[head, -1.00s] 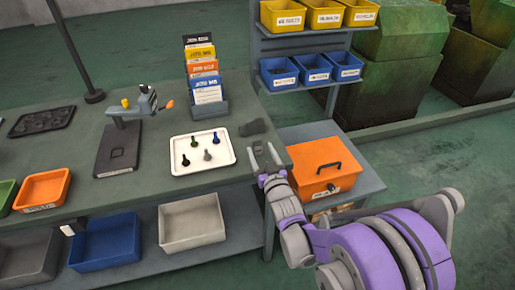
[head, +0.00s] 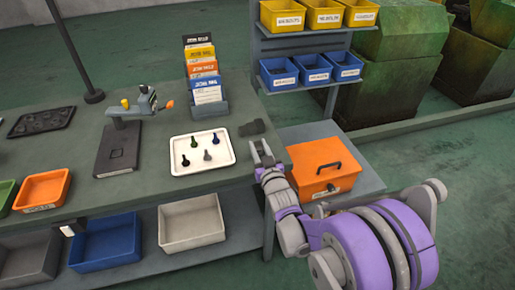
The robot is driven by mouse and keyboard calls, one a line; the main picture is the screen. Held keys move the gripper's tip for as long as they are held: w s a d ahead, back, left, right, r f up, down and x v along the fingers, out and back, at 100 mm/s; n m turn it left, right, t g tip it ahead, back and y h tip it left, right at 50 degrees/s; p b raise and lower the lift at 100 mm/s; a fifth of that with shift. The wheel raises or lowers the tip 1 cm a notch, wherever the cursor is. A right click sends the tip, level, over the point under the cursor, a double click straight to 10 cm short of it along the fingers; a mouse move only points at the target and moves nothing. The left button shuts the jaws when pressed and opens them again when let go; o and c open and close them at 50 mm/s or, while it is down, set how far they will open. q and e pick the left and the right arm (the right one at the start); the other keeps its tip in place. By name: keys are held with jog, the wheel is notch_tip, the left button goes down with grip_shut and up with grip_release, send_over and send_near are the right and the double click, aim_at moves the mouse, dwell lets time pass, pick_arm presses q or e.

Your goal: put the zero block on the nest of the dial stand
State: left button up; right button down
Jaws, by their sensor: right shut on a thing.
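The dial stand (head: 117,150) is on the left part of the bench, with a dark flat base, a grey upright head and yellow and orange parts. A small square on its base (head: 116,153) looks like the nest, and I see nothing on it. My right gripper (head: 261,147) is at the bench's right front edge, right of the white tray and well away from the dial stand. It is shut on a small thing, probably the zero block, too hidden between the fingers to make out. My left gripper is not in view.
A white tray (head: 225,157) with several small plugs lies between the gripper and the dial stand. A dark grey piece (head: 252,127) lies just behind the gripper. A card rack (head: 208,107) stands behind the tray. An orange box (head: 318,178) sits on the right.

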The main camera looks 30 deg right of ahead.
notch_tip(320, 180, up, 10)
jog(key=p, duration=0.2)
jog(key=w+a+f+n+y+p, duration=0.1)
jog(key=w+a+y+p, duration=0.1)
jog(key=w+a, duration=0.3)
jog(key=w+a+f+n+y+p, duration=0.1)
jog(key=w+a+p, duration=0.3)
jog(key=a, duration=0.5)
jog(key=shift+w+a+f+n+t+y, duration=0.3)
jog(key=shift+w+a+f+n+y, duration=0.1)
jog(key=shift+f+y, duration=0.3)
jog(key=shift+d, duration=0.1)
jog(key=s+d+r+m+h+b, duration=0.1)
jog(key=s+d+h+b, duration=0.1)
jog(key=s+d, duration=0.3)
jog(key=s+d+r+m+h+b, duration=0.1)
jog(key=s+d+r+h+b, duration=0.1)
jog(key=s+d, duration=0.3)
jog(key=d+b, duration=0.1)
jog(key=d, duration=0.3)
jog(key=shift+d+r+m+b, duration=0.25)
jog(key=shift+d+m+b, duration=0.05)
jog(key=shift+m+b, duration=0.1)
jog(key=shift+w, duration=0.1)
